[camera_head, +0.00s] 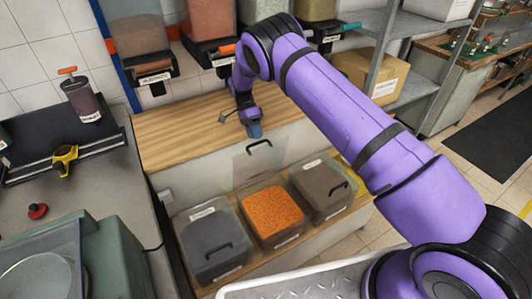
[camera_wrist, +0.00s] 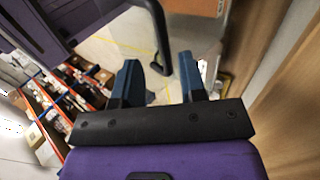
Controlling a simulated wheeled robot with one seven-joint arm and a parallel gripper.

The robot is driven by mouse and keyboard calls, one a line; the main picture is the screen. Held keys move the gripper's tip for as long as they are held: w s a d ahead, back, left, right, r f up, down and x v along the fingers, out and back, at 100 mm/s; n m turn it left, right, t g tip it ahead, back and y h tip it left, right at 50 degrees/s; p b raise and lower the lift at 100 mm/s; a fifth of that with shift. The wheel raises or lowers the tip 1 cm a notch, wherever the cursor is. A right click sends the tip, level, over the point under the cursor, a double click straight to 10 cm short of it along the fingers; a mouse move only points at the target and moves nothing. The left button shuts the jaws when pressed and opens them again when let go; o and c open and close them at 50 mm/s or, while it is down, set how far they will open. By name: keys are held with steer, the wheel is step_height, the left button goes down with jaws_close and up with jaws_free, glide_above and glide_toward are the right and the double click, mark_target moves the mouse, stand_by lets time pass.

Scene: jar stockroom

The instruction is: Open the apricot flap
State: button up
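The middle of three low bins (camera_head: 268,243) holds orange contents; its label is too small to read, so I cannot confirm it says apricot. Its clear flap (camera_head: 262,166) stands raised, with a black handle (camera_head: 259,144) near its upper edge. My gripper (camera_head: 254,130) is just above that handle. In the wrist view, my gripper (camera_wrist: 160,82) has its blue fingers apart. A black handle (camera_wrist: 158,30) reaches down with its end between or just beyond them; I cannot tell whether they touch.
A dark-lidded bin (camera_head: 208,243) stands left of the orange one and another closed bin (camera_head: 321,187) right. A wooden ledge (camera_head: 185,125) lies behind. Hanging dispensers (camera_head: 143,45) are above it. A cardboard box (camera_head: 372,72) sits on the right shelf.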

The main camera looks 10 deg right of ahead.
steer(key=s+d+r, duration=0.1)
steer(key=s+d, duration=0.1)
steer(key=s, duration=1.1)
steer(key=shift+s+r, duration=0.2)
steer(key=shift+s, duration=0.05)
steer(key=s+d+r+n+t+y, duration=0.1)
steer(key=s+d+r+n+t, duration=0.15)
steer(key=r, duration=0.75)
steer(key=s+d+r+n+t+y, duration=0.1)
steer(key=s+d+r+n, duration=0.15)
steer(key=r, duration=0.75)
steer(key=s+d+r+n+t+y, duration=0.15)
steer(key=d+r, duration=0.25)
steer(key=r, duration=0.7)
steer(key=s+d+r+n+t, duration=0.2)
steer(key=s+r, duration=0.1)
steer(key=s, duration=0.5)
steer(key=s+d+r+n+t+h, duration=0.1)
steer(key=s+d+r+n+t, duration=0.1)
steer(key=s, duration=0.6)
steer(key=s+d+r+n+t, duration=0.2)
steer(key=s+d+r+n, duration=0.1)
steer(key=s+r, duration=0.3)
steer(key=shift+s+d+n+t, duration=0.35)
steer(key=shift+s+n+t, duration=0.1)
steer(key=shift+s, duration=0.75)
steer(key=shift+r, duration=0.1)
